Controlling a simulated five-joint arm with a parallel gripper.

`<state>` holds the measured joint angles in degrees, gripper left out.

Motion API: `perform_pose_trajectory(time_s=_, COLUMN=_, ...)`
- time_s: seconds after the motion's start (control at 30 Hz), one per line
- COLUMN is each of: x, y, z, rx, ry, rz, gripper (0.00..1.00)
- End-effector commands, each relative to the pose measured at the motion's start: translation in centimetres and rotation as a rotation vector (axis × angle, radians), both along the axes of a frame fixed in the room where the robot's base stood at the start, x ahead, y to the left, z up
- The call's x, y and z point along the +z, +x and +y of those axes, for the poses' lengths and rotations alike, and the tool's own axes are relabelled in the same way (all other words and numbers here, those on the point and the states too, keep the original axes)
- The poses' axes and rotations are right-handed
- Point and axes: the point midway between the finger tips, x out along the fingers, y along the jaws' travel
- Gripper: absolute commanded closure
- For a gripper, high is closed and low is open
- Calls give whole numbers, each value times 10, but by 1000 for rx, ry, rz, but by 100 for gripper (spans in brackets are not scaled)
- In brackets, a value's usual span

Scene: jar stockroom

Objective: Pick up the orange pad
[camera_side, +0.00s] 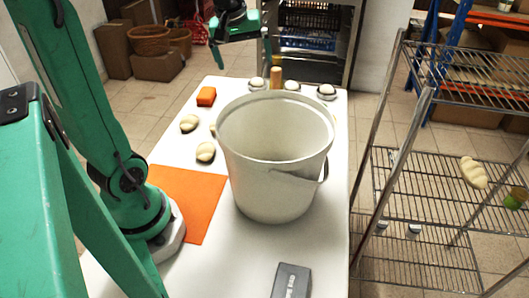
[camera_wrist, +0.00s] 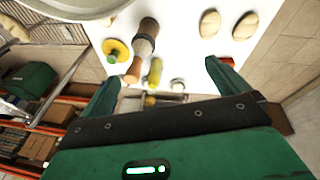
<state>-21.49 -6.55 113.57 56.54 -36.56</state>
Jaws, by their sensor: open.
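A small orange block, the likely orange pad (camera_side: 206,96), lies on the white table near its far left edge in the side view. A larger flat orange sheet (camera_side: 188,203) lies nearer, beside my base. My gripper (camera_side: 242,56) is open and empty, raised beyond the far end of the table, right of the block in the picture. In the wrist view my gripper (camera_wrist: 162,74) has its fingers wide apart. A bit of orange (camera_wrist: 228,61) shows by the right finger, which hides most of it.
A big white bucket (camera_side: 272,160) stands mid-table and hides part of it. Two pale rolls (camera_side: 205,152) lie left of it. White-topped items (camera_side: 292,86) and a brown cylinder (camera_side: 276,76) stand behind it. A grey box (camera_side: 291,281) is in front. A wire rack (camera_side: 440,180) stands right.

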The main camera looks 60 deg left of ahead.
Motion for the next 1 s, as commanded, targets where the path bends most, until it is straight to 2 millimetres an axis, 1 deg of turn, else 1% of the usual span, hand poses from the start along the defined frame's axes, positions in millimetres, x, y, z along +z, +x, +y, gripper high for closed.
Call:
perform_pose_trajectory(time_s=0.03, x=-5, y=7, z=14, rx=61, ry=-15, rz=11, gripper=0)
perform_pose_trajectory(time_s=0.2, x=-18, y=25, z=57, rx=265, ry=-62, rz=34, gripper=0)
perform_pose_trajectory(time_s=0.37, x=-36, y=36, z=100, rx=458, ry=-105, rz=55, gripper=0)
perform_pose_trajectory(time_s=0.5, x=-55, y=41, z=140, rx=628, ry=-140, rz=73, gripper=0)
perform_pose_trajectory(time_s=0.63, x=-76, y=42, z=177, rx=786, ry=-171, rz=89, gripper=0)
perform_pose_trajectory(time_s=0.77, x=-100, y=38, z=214, rx=945, ry=-200, rz=104, gripper=0)
perform_pose_trajectory(time_s=0.9, x=-128, y=29, z=252, rx=1117, ry=-230, rz=120, gripper=0)
perform_pose_trajectory(time_s=1.0, x=-148, y=21, z=276, rx=1227, ry=-248, rz=130, gripper=0)
